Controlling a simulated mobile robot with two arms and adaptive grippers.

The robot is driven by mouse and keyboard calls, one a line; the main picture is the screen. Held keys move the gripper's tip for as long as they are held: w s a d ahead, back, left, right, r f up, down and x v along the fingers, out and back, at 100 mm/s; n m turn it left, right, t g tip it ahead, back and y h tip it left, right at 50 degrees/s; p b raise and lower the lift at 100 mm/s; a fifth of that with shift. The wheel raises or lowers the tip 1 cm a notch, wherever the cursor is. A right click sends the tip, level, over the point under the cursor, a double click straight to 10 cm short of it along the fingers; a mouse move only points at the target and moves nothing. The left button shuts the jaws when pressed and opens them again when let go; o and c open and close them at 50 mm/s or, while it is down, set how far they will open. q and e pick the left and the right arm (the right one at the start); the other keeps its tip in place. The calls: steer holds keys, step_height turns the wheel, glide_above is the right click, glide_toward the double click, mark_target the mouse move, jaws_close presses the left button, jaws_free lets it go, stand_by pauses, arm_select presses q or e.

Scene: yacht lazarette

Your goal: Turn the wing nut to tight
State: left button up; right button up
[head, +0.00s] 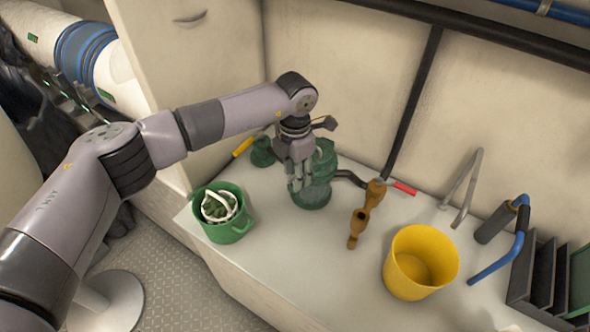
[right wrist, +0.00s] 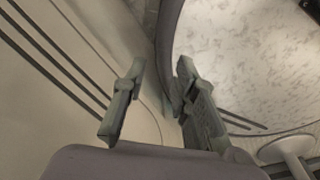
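A green, rounded strainer-like body (head: 314,196) stands on the white counter against the back wall. My left gripper (head: 297,185) points down over its top from the upper left, with its fingers at or just above the top. The wing nut cannot be made out; the fingers cover that area. I cannot tell whether the left fingers are apart or closed on something. My right gripper (right wrist: 160,70) shows in the right wrist view with its two fingers apart and nothing between them. It is away from the green body, beside pale panels and a curved edge.
A green bucket (head: 232,232) holding a white-handled basket (head: 219,206) stands at the counter's left edge. A bronze fitting (head: 365,213), a red handle (head: 404,188) and a yellow bucket (head: 398,283) are to the right. A yellow handle (head: 243,147) is at the left. Blue bent pipe (head: 505,257) stands far right.

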arm_select(q)
steer(key=shift+c, duration=0.2)
jaws_close()
stand_by(0.3)
